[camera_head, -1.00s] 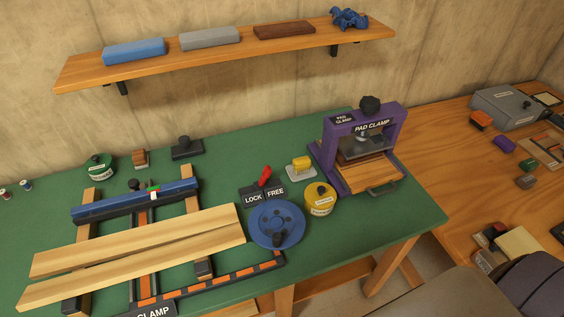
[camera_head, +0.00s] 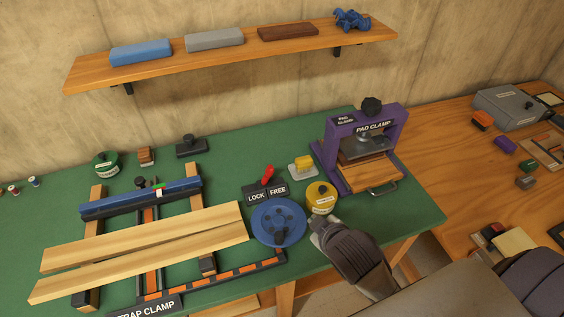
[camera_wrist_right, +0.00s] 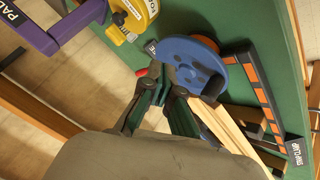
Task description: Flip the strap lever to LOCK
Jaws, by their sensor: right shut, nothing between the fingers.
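The red strap lever (camera_head: 267,173) stands on a dark block with a LOCK label (camera_head: 257,197) on the left and a FREE label (camera_head: 278,191) on the right. It leans up and to the right, toward the FREE side. My right gripper (camera_head: 316,228) is low over the front of the green bench, right of the blue handwheel (camera_head: 278,222) and apart from the lever. In the right wrist view its fingers (camera_wrist_right: 160,88) are shut and empty, with the handwheel (camera_wrist_right: 188,60) beyond them. A small red bit there, partly hidden by a finger, may be the lever. My left gripper is not in view.
A yellow round tin (camera_head: 321,197) stands just beyond my right gripper, and the purple pad clamp (camera_head: 391,140) is to its right. A yellow block on a pale plate (camera_head: 303,167) is right of the lever. Boards (camera_head: 150,240) lie across the strap clamp at left.

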